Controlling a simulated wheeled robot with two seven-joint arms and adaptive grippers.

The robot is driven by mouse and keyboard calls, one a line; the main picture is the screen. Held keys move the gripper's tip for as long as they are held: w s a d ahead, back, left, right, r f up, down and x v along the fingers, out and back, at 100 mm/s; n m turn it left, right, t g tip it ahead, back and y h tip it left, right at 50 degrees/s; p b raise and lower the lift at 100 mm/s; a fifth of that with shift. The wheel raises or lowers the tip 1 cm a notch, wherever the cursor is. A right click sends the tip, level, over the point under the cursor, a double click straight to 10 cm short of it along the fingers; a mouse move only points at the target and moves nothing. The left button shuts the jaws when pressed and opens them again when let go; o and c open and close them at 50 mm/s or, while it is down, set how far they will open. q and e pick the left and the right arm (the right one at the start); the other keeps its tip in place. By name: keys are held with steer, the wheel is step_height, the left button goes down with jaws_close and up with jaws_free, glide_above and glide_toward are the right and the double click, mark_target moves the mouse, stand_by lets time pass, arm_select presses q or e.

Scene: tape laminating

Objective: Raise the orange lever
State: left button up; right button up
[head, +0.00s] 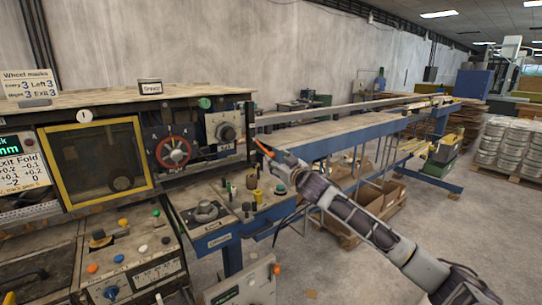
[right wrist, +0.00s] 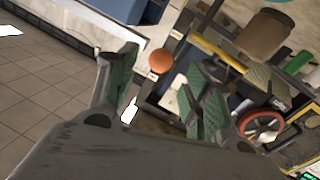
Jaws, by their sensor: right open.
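The orange lever (head: 264,148) shows in the head view at the right end of the machine, sticking out from its edge. In the right wrist view its round orange knob (right wrist: 161,61) lies between and beyond the two fingers. My right gripper (head: 276,157) is close beside the lever in the head view, its arm coming in from the lower right. In the right wrist view the right gripper (right wrist: 163,85) is open, with green-padded fingers apart and nothing between them. I cannot tell whether a finger touches the lever. My left gripper is not in view.
A control panel (head: 208,212) with knobs and buttons lies below and left of the gripper. A red handwheel (head: 172,151) and a yellow-framed window (head: 97,160) are on the machine front. A long blue-sided table (head: 330,143) runs behind.

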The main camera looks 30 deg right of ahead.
mark_target(273, 156)
steer(key=shift+w+d+p, duration=0.2)
steer(key=shift+w+p, duration=0.15)
steer(key=shift+w, duration=1.2)
steer(key=shift+w+d+p, duration=0.15)
steer(key=shift+w+p, duration=0.15)
steer(key=shift+w, duration=1.25)
jaws_close()
